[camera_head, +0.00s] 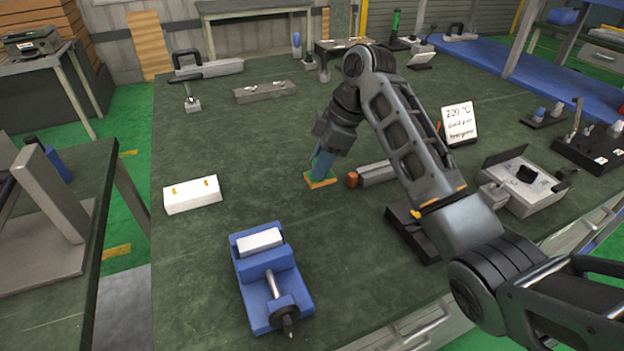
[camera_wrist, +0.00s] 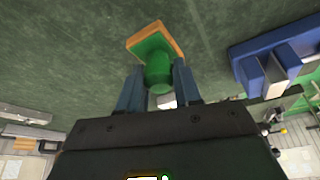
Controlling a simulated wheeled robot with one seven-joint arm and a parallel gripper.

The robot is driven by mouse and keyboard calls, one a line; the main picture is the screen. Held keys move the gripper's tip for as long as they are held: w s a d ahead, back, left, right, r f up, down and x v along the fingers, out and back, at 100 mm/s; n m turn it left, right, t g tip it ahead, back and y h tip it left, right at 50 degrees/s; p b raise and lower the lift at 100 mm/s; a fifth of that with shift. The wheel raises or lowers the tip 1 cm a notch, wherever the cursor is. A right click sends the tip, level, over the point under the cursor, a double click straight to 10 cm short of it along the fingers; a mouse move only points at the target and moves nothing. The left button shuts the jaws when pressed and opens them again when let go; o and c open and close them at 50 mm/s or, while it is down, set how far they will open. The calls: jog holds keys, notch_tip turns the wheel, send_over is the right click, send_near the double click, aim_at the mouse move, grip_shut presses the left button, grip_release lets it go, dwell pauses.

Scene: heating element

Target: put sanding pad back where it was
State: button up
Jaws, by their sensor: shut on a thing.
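The sanding pad (camera_wrist: 156,45) has a green knob-like handle on a flat square base with an orange-tan edge. In the wrist view my gripper (camera_wrist: 159,85) is shut on the green handle, one blue finger on each side. In the head view the pad (camera_head: 320,180) is at the middle of the green table (camera_head: 250,150), under my gripper (camera_head: 322,165), with its base at or just above the surface. I cannot tell whether it touches. The fingers hide most of the handle in the head view.
A white block (camera_head: 192,195) lies left of the pad, and a blue vise (camera_head: 268,275) stands in front. A grey bar with an orange end (camera_head: 372,174) lies close to the pad's right. A sign (camera_head: 459,122) stands farther right.

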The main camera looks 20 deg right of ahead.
aim_at(312, 180)
jog(key=shift+w+a+f, duration=0.25)
jog(key=shift+a+f, duration=0.4)
jog(key=shift+a, duration=0.2)
jog(key=shift+f, duration=1.9)
jog(key=shift+f, duration=0.1)
jog(key=o, duration=0.9)
jog(key=shift+o, duration=0.2)
jog(key=v, duration=1.2)
jog(key=shift+d+p, duration=0.1)
jog(key=shift+p, duration=0.2)
